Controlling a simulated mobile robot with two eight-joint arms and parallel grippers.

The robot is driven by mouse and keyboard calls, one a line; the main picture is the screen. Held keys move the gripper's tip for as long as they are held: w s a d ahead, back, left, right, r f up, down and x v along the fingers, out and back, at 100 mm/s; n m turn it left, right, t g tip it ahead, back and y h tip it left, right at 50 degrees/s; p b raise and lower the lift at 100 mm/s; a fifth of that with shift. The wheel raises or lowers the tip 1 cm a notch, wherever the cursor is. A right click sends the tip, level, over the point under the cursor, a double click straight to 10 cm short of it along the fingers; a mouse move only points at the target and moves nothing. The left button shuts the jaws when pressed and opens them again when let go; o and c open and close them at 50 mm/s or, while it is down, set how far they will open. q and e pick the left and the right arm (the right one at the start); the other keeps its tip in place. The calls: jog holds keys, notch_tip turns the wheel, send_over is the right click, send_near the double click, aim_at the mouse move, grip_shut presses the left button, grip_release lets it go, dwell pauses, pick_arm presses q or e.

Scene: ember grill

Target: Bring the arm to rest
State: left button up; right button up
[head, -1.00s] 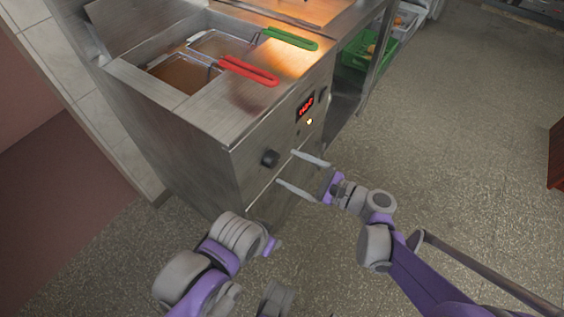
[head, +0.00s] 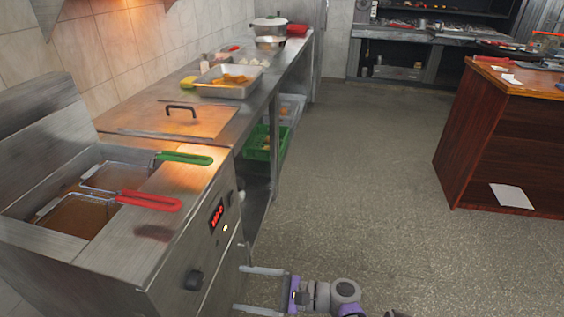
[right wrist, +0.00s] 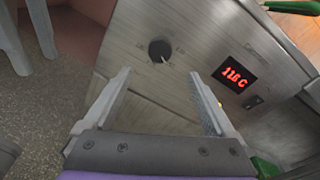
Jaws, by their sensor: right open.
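My right gripper (head: 262,288) is at the bottom of the head view, in front of the fryer's front panel. Its two pale fingers are apart with nothing between them. In the right wrist view the open fingers (right wrist: 160,105) point at the fryer's steel front (right wrist: 185,40), with the black knob (right wrist: 159,51) beyond the gap between them and the red display (right wrist: 236,77) to the right. I cannot see contact with the panel. My left gripper does not show in the head view.
The fryer (head: 165,225) holds baskets with a red handle (head: 149,200) and a green handle (head: 185,158). A steel counter (head: 235,105) runs behind it, with a tray (head: 228,88) and a pot (head: 270,28). A green crate (head: 262,143) sits below. A wooden counter (head: 490,130) stands right; the floor between is clear.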

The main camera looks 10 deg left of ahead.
jog(key=s+d+f+n+t+h, duration=0.15)
jog(key=s+d+n+h, duration=0.35)
jog(key=d, duration=0.5)
jog(key=s+d+f+n+t+h, duration=0.1)
jog(key=s+d+f+n+h, duration=0.4)
jog(key=d, duration=0.6)
jog(key=s+d+n+t+h, duration=0.1)
jog(key=s+d+n+h, duration=0.2)
jog(key=s+d+h, duration=0.55)
pick_arm(q)
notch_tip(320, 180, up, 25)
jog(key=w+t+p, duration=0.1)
jog(key=p, duration=2)
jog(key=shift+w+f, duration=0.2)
pick_arm(e)
jog(key=w+r, duration=0.1)
jog(key=r, duration=1.1)
jog(key=w+d+r+t+y, duration=0.1)
jog(key=w+r, duration=0.1)
jog(key=r, duration=1.1)
jog(key=shift+w+d, duration=0.2)
jog(key=shift+d, duration=0.05)
jog(key=shift+c, duration=0.3)
